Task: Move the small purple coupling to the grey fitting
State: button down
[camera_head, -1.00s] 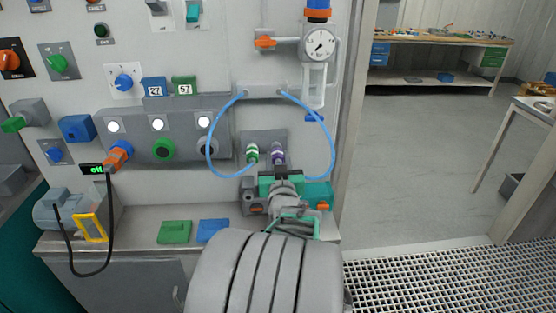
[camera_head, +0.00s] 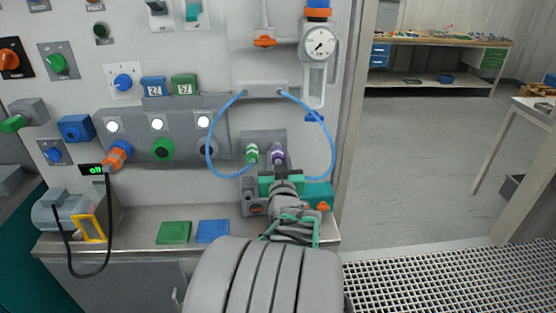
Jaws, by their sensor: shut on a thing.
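The small purple coupling (camera_head: 278,153) stands upright at the grey bracket on the panel, with a blue hose end nearby. My gripper (camera_head: 280,169) is directly below it and shut on it; the fingers are small and partly hidden by my wrist. A green coupling (camera_head: 252,154) with a white band is just to the left, on the same grey bracket (camera_head: 263,137). Which part is the grey fitting, and whether the purple coupling is seated in it, I cannot tell at this size.
A blue hose (camera_head: 211,130) loops around both couplings from a grey block (camera_head: 262,89) above. A pressure gauge (camera_head: 319,42) hangs at upper right. A teal block with an orange knob (camera_head: 323,206) sits right of my wrist. Green (camera_head: 174,232) and blue (camera_head: 213,231) plates lie on the ledge.

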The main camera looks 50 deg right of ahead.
jog(key=shift+w+d, duration=0.3)
jog(key=c, duration=0.9)
grip_release()
jog(key=shift+c, duration=0.2)
jog(key=b+v, duration=0.1)
jog(key=v, duration=0.6)
jog(key=shift+s+a+b, duration=0.25)
jog(key=shift+a+b, duration=0.05)
jog(key=shift+b, duration=0.1)
